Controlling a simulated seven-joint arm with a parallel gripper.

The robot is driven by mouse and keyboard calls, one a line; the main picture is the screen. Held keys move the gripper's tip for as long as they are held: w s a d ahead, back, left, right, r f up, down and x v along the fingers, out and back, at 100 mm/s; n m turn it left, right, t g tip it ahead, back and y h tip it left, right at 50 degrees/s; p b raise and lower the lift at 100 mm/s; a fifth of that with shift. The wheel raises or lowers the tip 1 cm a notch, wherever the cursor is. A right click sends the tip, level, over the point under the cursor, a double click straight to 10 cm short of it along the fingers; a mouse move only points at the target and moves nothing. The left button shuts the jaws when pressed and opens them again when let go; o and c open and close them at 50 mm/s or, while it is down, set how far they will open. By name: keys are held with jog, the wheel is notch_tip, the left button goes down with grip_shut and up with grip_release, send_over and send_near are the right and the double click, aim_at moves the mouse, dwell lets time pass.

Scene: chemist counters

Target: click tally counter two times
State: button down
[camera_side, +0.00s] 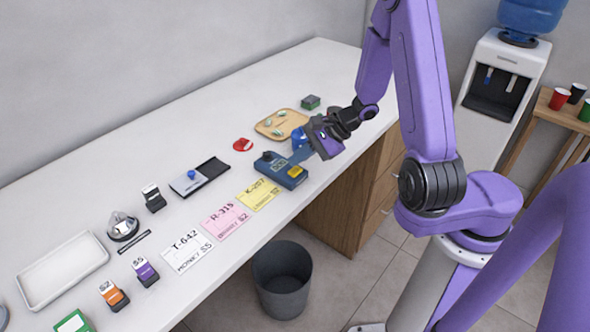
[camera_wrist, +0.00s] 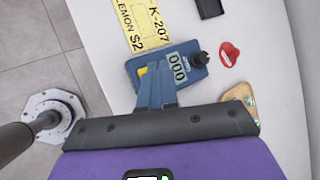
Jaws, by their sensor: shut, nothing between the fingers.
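The tally counter (camera_side: 277,167) is a blue box on the white counter, near its front edge, with a yellow button and a black knob. In the wrist view the tally counter (camera_wrist: 193,74) shows a display that appears to read 000. Its yellow button (camera_wrist: 142,71) is partly hidden by my fingers. My gripper (camera_side: 297,158) is shut and empty, beside and just above the tally counter. In the wrist view my gripper (camera_wrist: 156,72) overlaps the counter's button end. I cannot tell whether the fingers touch it.
A yellow card (camera_side: 258,195) and a pink card (camera_side: 226,217) lie to the left. A red item (camera_side: 243,144) and a wooden tray (camera_side: 264,130) lie behind. The counter's front edge is close, with a grey bin (camera_side: 282,279) on the floor below.

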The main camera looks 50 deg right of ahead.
aim_at(299, 170)
jog(key=shift+f, duration=0.15)
dwell(0.4)
jog(key=shift+f, duration=0.25)
jog(key=shift+f, duration=0.4)
dwell(0.7)
jog(key=shift+r, duration=0.85)
jog(key=shift+r, duration=2.5)
dwell(1.0)
